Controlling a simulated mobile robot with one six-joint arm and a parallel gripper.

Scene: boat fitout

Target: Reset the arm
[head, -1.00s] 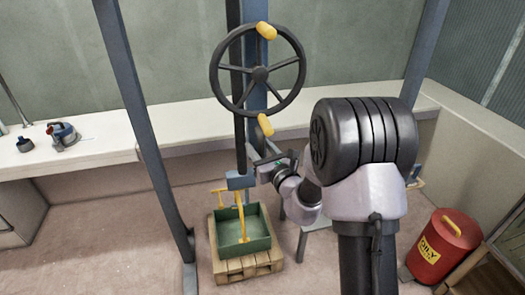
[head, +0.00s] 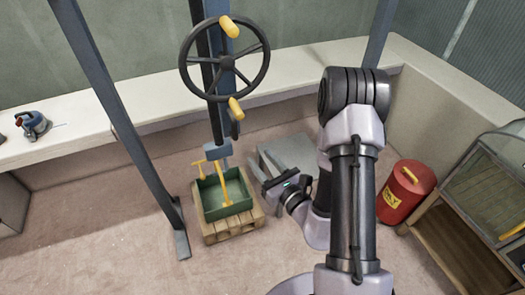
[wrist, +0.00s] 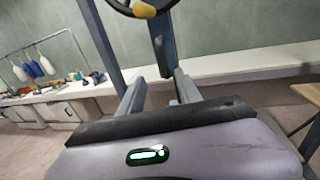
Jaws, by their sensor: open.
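My arm reaches up from the bottom of the head view, bends at a dark joint and folds back down to my gripper. My gripper (head: 262,178) is open and empty, just right of the green crate (head: 211,212) in the picture, pointing left. I cannot tell its height above the floor. In the wrist view the two fingers (wrist: 160,88) stand apart with nothing between them, and a blue post and part of the wheel show beyond.
A black handwheel (head: 262,48) with yellow grips is on a post. The crate sits on a wooden pallet (head: 238,230). A grey step (head: 290,150) is behind my gripper. A red bin (head: 390,205) and a wooden cabinet (head: 450,235) stand right. Floor at left is clear.

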